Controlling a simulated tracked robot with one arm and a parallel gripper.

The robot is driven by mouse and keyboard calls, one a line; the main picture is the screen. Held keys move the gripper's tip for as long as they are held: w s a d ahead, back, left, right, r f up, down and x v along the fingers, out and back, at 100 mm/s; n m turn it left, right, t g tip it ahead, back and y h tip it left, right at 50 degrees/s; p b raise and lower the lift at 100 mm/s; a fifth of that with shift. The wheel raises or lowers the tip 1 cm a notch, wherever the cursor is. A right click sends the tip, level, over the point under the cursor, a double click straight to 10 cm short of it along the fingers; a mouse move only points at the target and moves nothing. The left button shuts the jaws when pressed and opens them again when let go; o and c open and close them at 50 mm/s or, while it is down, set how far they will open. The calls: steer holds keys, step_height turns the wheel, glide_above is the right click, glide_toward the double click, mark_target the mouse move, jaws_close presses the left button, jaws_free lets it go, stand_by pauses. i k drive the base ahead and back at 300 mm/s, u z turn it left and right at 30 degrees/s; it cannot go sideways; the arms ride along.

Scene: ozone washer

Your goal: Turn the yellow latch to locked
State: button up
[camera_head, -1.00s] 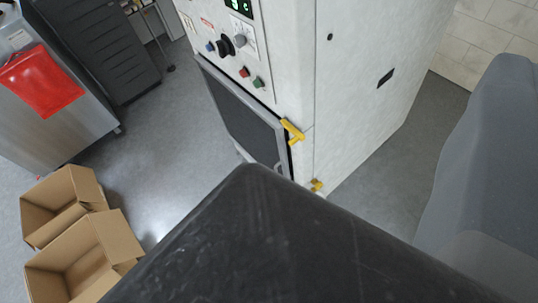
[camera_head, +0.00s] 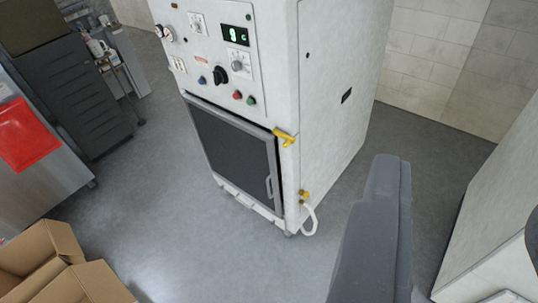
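The yellow latch (camera_head: 284,137) sits at the upper right corner of the washer's dark door (camera_head: 232,145), on the front edge of the white washer cabinet (camera_head: 335,100). It is small in view, and I cannot tell for sure whether it is locked. The door looks closed, with a grey handle (camera_head: 269,187) low on its right side. I cannot make out my gripper's fingers. A grey rounded part (camera_head: 375,230), possibly mine, rises from the bottom edge, right of the washer and apart from the latch.
A panel with knobs, buttons and a green display (camera_head: 235,35) is above the door. A yellow valve (camera_head: 304,195) with a white hose (camera_head: 311,219) is low on the right. Cardboard boxes (camera_head: 45,255) stand lower left. Open floor (camera_head: 190,245) lies before the washer.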

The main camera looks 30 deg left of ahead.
mark_target(289, 140)
steer(key=u, duration=0.15)
steer(key=i, duration=1)
